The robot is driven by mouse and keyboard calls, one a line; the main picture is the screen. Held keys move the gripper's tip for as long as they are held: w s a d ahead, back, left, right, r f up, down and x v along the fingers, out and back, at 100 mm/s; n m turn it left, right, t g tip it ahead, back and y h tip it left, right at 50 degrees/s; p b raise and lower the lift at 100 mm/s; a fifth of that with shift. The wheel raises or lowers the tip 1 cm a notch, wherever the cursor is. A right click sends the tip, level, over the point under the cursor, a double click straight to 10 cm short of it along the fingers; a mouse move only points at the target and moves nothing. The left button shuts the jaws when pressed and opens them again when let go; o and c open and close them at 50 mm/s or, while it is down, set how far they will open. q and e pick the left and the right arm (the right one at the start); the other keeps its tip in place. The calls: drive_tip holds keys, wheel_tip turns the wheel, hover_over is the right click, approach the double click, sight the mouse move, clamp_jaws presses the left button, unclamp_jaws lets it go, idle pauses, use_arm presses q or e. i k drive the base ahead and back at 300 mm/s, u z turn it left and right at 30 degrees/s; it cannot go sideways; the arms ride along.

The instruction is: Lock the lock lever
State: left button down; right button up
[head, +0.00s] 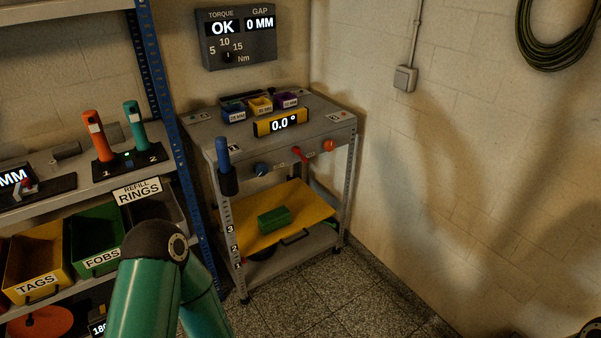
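A small red lever (299,154), which looks like the lock lever, sits on the front edge of the grey metal workbench (200,135). It slants, with its knob end at the upper left. A blue knob (262,169) is to its left and an orange-red knob (328,145) to its right. A yellow display reading 0.0° (282,123) stands on the bench top above it. A green arm link of mine rises at the bottom left, well short of the bench. Neither gripper shows in the head view.
A blue-handled tool (223,156) hangs in a holder at the bench's left corner. Small bins (260,105) stand at the back. A yellow shelf (300,212) below carries a green block (274,218). A blue rack post (170,110) stands left. The floor at right is clear.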

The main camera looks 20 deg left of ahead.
sight(295, 149)
drive_tip(key=k, duration=0.35)
drive_tip(key=u, duration=0.55)
drive_tip(key=i, duration=1.95)
drive_tip(key=z, duration=0.65)
